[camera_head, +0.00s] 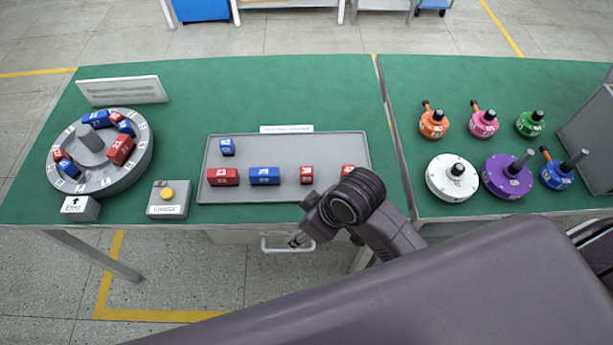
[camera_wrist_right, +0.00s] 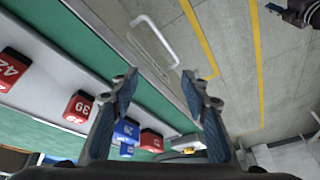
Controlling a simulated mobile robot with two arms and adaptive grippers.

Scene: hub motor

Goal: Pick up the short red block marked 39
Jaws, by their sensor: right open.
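The short red block marked 39 (camera_head: 306,174) stands on the grey tray (camera_head: 270,151), between a long blue block and another red block. In the right wrist view the red block (camera_wrist_right: 78,107) shows its white 39, left of the fingers. My right gripper (camera_wrist_right: 163,85) is open with nothing between its fingertips. In the head view it (camera_head: 300,239) hangs by the table's front edge, apart from the block and mostly hidden by its arm. A dark mechanism (camera_wrist_right: 294,12), possibly my left gripper, is cut off at the wrist view's upper right.
A red block marked 42 (camera_wrist_right: 10,70) is beside block 39; my arm partly covers that end of the tray. A long blue block (camera_head: 264,176), a long red block (camera_head: 223,177) and a small blue block (camera_head: 227,146) share the tray. A drawer handle (camera_head: 287,245) projects below.

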